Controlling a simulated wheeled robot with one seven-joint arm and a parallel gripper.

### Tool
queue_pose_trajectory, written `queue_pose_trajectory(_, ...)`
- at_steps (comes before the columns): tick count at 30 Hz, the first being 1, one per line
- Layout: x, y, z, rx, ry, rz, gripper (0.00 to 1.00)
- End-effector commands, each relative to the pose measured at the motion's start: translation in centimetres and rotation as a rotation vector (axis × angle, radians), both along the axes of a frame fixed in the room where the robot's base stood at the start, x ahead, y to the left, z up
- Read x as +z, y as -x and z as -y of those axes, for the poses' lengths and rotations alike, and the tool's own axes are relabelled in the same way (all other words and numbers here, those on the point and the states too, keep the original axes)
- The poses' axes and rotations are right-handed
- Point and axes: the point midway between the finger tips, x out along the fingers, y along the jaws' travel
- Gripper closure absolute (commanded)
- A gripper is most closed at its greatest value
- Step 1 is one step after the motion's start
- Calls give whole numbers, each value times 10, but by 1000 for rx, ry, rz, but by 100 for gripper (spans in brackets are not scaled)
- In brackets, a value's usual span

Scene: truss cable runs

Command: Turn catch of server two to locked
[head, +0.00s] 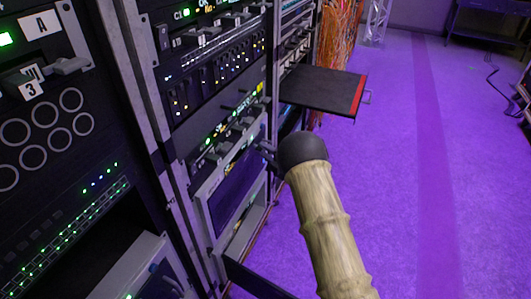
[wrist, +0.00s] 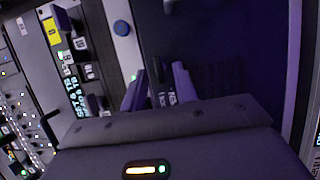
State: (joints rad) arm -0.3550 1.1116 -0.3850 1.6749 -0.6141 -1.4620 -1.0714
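My gripper (wrist: 158,92) shows in the wrist view with its two fingers apart. In the head view my gripper (head: 266,150) is at the front of the middle rack, beside a unit with small green lights (head: 222,140). My arm's dark wrist hides part of this area. No mark reading server two is legible, and the catch's position cannot be told.
A black shelf with a red edge (head: 325,90) sticks out of the rack beyond my gripper. Orange cables (head: 338,35) hang farther back.

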Motion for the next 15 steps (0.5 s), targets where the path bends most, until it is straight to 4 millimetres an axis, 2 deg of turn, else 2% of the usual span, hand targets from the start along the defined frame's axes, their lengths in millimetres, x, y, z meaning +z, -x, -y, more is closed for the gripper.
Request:
queue_pose_trajectory(11,0,-5,-5,-1,-1,-1,71)
queue_pose_trajectory(15,0,-5,-5,-1,-1,-1,98)
